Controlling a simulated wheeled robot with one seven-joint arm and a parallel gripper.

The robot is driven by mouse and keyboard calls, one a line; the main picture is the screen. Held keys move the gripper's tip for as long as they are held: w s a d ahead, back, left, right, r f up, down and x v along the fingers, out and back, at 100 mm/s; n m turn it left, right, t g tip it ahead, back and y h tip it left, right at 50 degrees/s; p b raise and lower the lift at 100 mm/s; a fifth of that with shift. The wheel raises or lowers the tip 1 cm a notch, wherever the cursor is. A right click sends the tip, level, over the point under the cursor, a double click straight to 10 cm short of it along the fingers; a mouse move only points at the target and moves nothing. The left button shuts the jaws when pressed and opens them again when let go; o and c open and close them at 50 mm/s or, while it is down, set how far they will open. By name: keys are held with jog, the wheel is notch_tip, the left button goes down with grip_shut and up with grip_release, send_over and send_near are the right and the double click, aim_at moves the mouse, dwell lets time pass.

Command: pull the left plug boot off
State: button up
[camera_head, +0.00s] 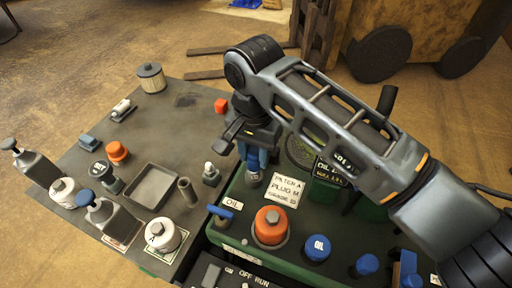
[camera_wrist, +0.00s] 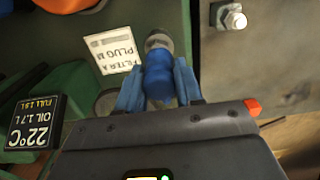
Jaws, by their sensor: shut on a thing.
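My gripper (camera_head: 256,160) reaches down at the left rear corner of the green mower deck (camera_head: 237,233). In the wrist view its two blue fingers (camera_wrist: 158,84) are shut on the sides of a blue plug boot (camera_wrist: 159,76). A grey round end (camera_wrist: 158,42) shows just beyond the boot. In the head view the fingers mostly hide the boot, and a grey piece (camera_head: 254,180) shows below them. I cannot tell whether the boot is still seated on its plug.
A white plug label (camera_head: 287,189) lies beside the gripper. An orange cap (camera_head: 270,225) and blue caps (camera_head: 317,247) stand on the deck. The grey bench at left holds a tray (camera_head: 151,187), bottles and a small plug-like part (camera_head: 210,174).

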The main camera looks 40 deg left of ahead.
jog(key=shift+w+a+r+p, duration=0.2)
jog(key=shift+w+r+p, duration=0.1)
jog(key=shift+w+r, duration=0.45)
jog(key=shift+w+a+r+p, duration=0.15)
jog(key=shift+w+r+p, duration=0.1)
jog(key=shift+w+r, duration=0.45)
jog(key=shift+w+a+r, duration=0.1)
jog(key=shift+w+a, duration=0.05)
jog(key=shift+w, duration=0.55)
jog(key=shift+w+a+r, duration=0.1)
jog(key=shift+w+a, duration=0.05)
jog(key=shift+w, duration=0.55)
jog(key=shift+w+a+b, duration=0.25)
jog(key=shift+w+b, duration=0.55)
jog(key=shift+w, duration=0.45)
jog(key=shift+w+a+f+b, duration=0.15)
jog(key=shift+w+f+b, duration=0.15)
jog(key=shift+w+b, duration=0.25)
jog(key=shift+o, duration=0.2)
jog(key=shift+w+a+b, duration=0.1)
jog(key=shift+w+b, duration=0.2)
jog(key=shift+w, duration=0.2)
jog(key=o, duration=0.7)
jog(key=shift+a+r, duration=0.1)
